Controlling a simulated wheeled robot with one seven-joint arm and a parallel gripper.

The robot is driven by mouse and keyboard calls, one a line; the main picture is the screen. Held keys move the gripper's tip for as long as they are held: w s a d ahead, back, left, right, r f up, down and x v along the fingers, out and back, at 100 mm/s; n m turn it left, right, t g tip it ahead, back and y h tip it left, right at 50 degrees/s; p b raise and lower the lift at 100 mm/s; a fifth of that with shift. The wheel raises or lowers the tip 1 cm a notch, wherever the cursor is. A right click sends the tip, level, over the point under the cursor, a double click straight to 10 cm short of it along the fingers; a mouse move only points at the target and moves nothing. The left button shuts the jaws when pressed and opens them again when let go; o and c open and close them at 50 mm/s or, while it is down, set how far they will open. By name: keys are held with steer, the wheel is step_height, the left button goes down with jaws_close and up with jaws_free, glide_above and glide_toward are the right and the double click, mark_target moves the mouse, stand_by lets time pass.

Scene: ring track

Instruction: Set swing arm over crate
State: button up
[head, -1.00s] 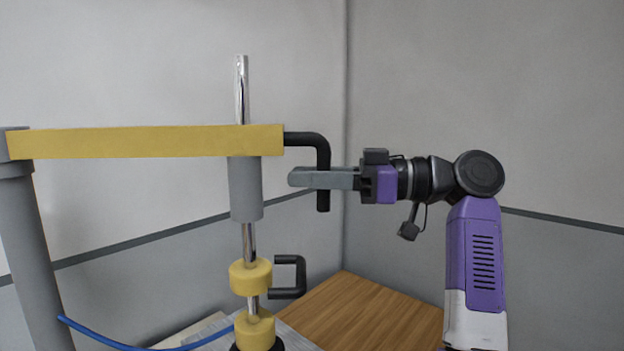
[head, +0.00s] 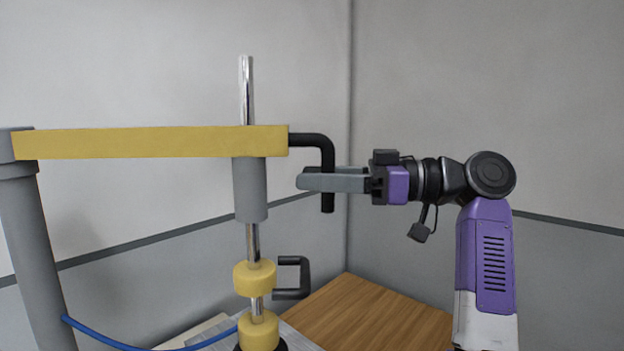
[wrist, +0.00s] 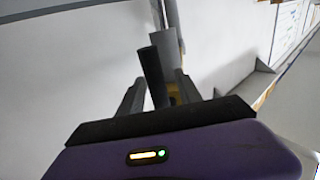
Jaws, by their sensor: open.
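The swing arm is a yellow beam (head: 150,143) reaching from a grey post (head: 38,250) at the left. A grey sleeve (head: 249,190) hangs under its end, and a black bent handle (head: 328,150) sticks out to the right and turns down. My gripper (head: 318,181) is open, with its fingers at the hanging part of the handle. In the wrist view the dark handle (wrist: 153,75) stands between the two fingers (wrist: 157,95); I cannot tell whether they touch it. I see no crate that I can be sure of.
A chrome rod (head: 246,90) stands upright through the sleeve. Yellow collars (head: 255,278) sit lower on it, one with a black bracket handle (head: 293,277). A wooden surface (head: 370,312) lies below right. A blue hose (head: 110,342) runs along the lower left.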

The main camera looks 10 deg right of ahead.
steer(key=b+v, duration=0.1)
steer(key=v, duration=0.5)
steer(key=shift+d, duration=0.35)
steer(key=shift+s, duration=0.1)
